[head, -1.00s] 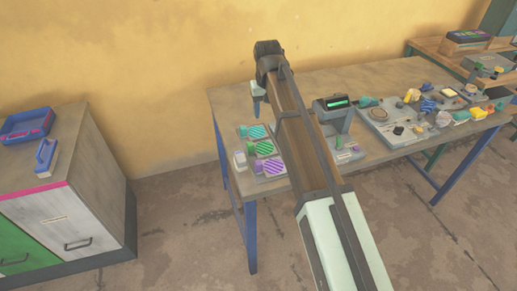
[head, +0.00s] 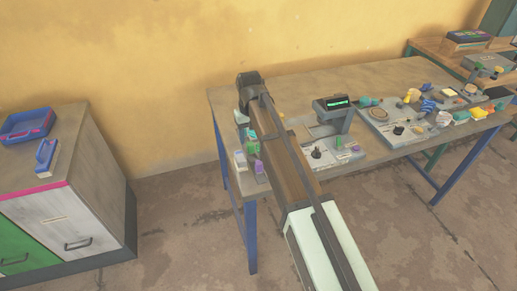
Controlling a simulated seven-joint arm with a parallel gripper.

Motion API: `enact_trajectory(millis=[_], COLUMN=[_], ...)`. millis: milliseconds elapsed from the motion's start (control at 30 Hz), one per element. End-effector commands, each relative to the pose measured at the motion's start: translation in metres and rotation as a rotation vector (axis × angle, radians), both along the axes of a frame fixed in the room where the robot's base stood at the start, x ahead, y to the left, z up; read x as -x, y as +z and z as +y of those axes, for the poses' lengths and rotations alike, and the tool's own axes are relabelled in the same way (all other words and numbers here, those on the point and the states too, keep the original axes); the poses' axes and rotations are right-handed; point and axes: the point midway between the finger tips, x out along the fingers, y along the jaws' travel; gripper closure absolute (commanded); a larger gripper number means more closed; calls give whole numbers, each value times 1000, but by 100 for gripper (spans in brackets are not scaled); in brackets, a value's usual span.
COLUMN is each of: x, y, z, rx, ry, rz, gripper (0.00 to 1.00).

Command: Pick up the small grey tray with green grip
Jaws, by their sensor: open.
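The small grey tray with the green grip stands at the left end of the workbench. Its green grip (head: 253,148) shows just below my gripper, while my arm hides most of the tray. My gripper (head: 251,137) is open and points down, right above or at the green grip; I cannot tell whether it touches. Nothing is seen held in it.
Another tray behind is mostly hidden by my arm. A press with a green display (head: 334,104) stands to the right. The bench (head: 385,80) is bare along the back.

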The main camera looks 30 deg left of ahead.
Motion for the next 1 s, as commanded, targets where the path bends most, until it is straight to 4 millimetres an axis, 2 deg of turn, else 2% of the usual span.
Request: enact_trajectory(millis=[233,600,867,1000], x=[-2,-5,-5,-5], y=[-11,-51,-54,-54], z=[1,4,5,5], rx=[0,1,0,0], ry=[0,0,0,0], rz=[0,-1,-1,-1], gripper=[45,45,45,58])
